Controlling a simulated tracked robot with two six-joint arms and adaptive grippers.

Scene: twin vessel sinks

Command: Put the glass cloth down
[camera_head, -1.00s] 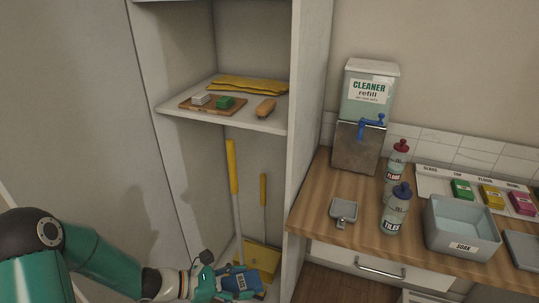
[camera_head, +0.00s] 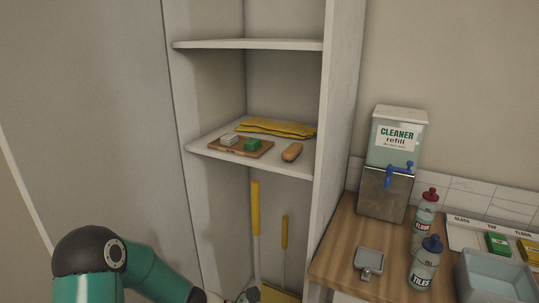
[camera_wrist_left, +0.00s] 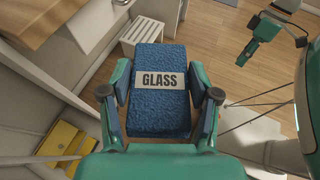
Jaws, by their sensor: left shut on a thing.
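The glass cloth (camera_wrist_left: 160,110) is a thick blue folded pad with a white GLASS label. It fills the middle of the left wrist view. My left gripper (camera_wrist_left: 160,92) is shut on it, with a finger on each long side. In the head view my left arm comes in at the lower left, and its hand is cut off at the bottom edge; the cloth is not visible there. A green and black part at the top right of the left wrist view (camera_wrist_left: 262,28) looks like my right gripper; its jaws cannot be made out.
A cupboard shelf (camera_head: 214,154) bears yellow cloths (camera_head: 275,127), a brush (camera_head: 292,152) and a board with blocks. Yellow-handled tools stand below. The wooden counter (camera_head: 338,245) at right holds a cleaner dispenser (camera_head: 398,150), two bottles, a labelled tray (camera_head: 462,236) and a grey basin (camera_head: 495,275).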

